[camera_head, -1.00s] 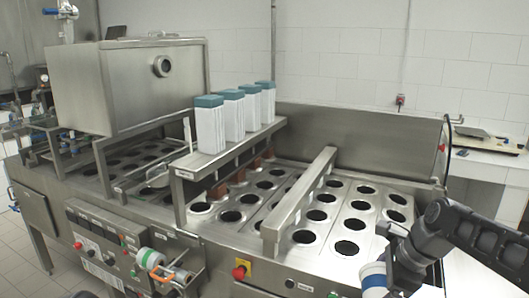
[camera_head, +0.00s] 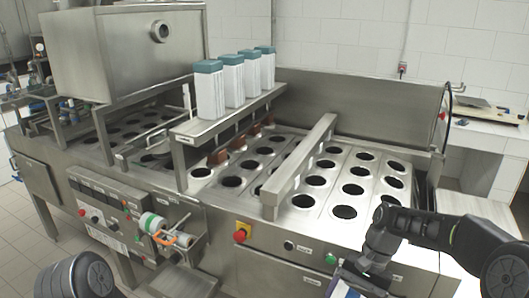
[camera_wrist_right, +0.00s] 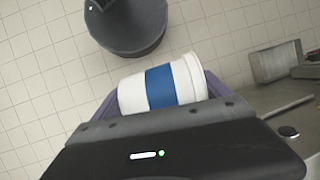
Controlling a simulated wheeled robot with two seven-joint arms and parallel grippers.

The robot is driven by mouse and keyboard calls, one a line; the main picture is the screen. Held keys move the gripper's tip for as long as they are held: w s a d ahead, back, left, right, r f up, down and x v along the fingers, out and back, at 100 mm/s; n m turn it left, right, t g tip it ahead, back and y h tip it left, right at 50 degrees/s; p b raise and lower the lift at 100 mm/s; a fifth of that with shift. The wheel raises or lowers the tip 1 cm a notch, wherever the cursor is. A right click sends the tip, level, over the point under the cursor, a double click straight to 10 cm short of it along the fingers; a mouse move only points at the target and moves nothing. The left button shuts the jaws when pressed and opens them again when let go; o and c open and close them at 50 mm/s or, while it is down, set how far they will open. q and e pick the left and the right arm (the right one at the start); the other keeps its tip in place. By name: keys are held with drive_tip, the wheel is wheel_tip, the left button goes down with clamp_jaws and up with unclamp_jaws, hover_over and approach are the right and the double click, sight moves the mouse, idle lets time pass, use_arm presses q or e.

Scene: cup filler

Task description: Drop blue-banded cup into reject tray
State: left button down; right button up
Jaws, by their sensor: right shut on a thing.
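The blue-banded cup (camera_wrist_right: 161,86) is white with a wide blue band and lies sideways across the right wrist view. My right gripper (camera_wrist_right: 160,100) is shut on it, with a finger at each side. In the head view my right gripper (camera_head: 358,282) is low at the bottom edge, in front of the machine, and only a little of the cup (camera_head: 343,289) shows there. A steel shelf or tray (camera_head: 183,283) is low at the machine's front, left of the gripper; I cannot tell whether it is the reject tray. My left gripper is out of view.
The filler's steel deck with rows of round holes (camera_head: 344,211) stands behind my right gripper. A raised bar (camera_head: 300,165) crosses it. Knobs, a red button (camera_head: 240,236) and a roll bracket (camera_head: 150,222) project from the front. Part of my left arm shows bottom left.

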idle(0.5)
wheel_tip(320, 180, down, 12)
drive_tip(key=n+g+h, duration=0.1)
drive_tip(key=n+h, duration=0.1)
drive_tip(key=n, duration=0.3)
drive_tip(key=shift+w+n, duration=0.3)
drive_tip(key=shift+w, duration=0.15)
